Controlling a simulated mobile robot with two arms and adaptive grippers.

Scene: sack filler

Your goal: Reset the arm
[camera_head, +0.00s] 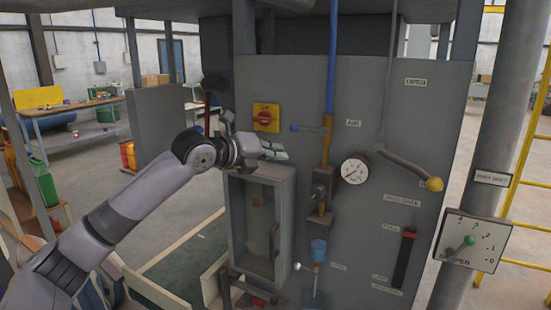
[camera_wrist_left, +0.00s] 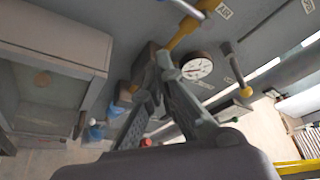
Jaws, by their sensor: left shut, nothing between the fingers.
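My left arm (camera_head: 110,225) reaches in from the lower left in the head view. Its gripper (camera_head: 278,151) is in front of the grey machine panel (camera_head: 390,110), just above the small grey cabinet (camera_head: 286,200) and below the red and yellow rotary switch (camera_head: 266,117). In the left wrist view the two fingers (camera_wrist_left: 166,68) come together at their tips, with nothing held between them. Whether the gripper touches the panel cannot be told. My right gripper is in neither view.
Right of the gripper, the panel carries a blue and yellow pipe (camera_head: 327,135), a round gauge (camera_head: 355,169) and a yellow-knobbed lever (camera_head: 410,168). A dial plate (camera_head: 472,240) is on a column at right.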

